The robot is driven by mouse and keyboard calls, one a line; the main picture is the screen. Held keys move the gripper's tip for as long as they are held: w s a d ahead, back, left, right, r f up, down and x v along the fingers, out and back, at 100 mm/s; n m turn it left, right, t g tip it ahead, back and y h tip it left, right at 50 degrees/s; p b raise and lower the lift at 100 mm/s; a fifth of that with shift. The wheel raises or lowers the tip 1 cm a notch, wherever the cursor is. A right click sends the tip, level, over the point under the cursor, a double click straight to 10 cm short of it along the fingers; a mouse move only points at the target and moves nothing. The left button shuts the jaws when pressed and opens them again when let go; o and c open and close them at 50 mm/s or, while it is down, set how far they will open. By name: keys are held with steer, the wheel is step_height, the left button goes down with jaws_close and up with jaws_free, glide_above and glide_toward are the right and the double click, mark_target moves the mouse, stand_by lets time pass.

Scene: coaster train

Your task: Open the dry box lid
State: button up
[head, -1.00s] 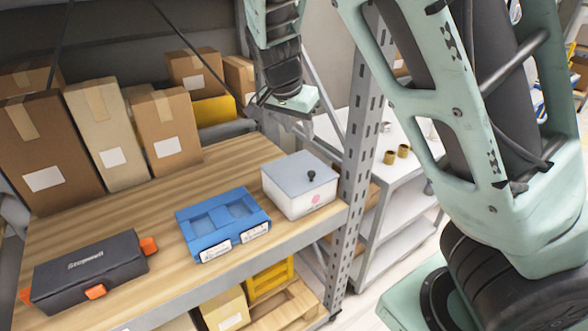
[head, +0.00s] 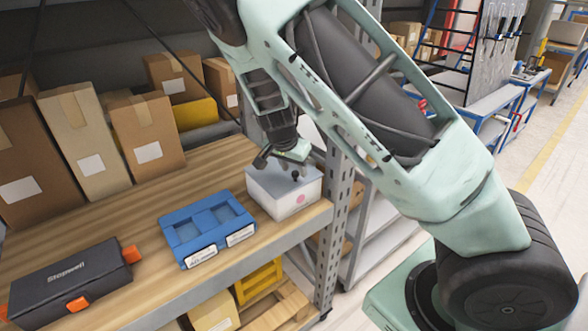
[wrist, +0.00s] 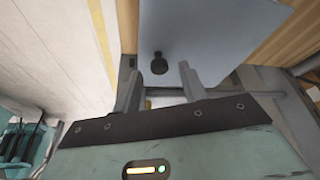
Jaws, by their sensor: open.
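My gripper (wrist: 159,76) is open and empty, close to the lid. In the wrist view the knob appears between and just beyond the two fingertips. In the head view my gripper (head: 292,166) hides the back of the lid. I cannot tell whether the fingers touch anything.
A blue tray (head: 208,227) with two recesses lies left of the box. A black case (head: 70,283) with orange latches lies further left. Several cardboard boxes (head: 148,135) stand behind. A grey metal post (head: 335,230) rises just right of the box.

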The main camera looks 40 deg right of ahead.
steer(key=shift+w+d+f, duration=0.1)
steer(key=shift+d+f, duration=0.1)
steer(key=shift+f, duration=0.35)
jaws_close()
steer(key=shift+r, duration=0.1)
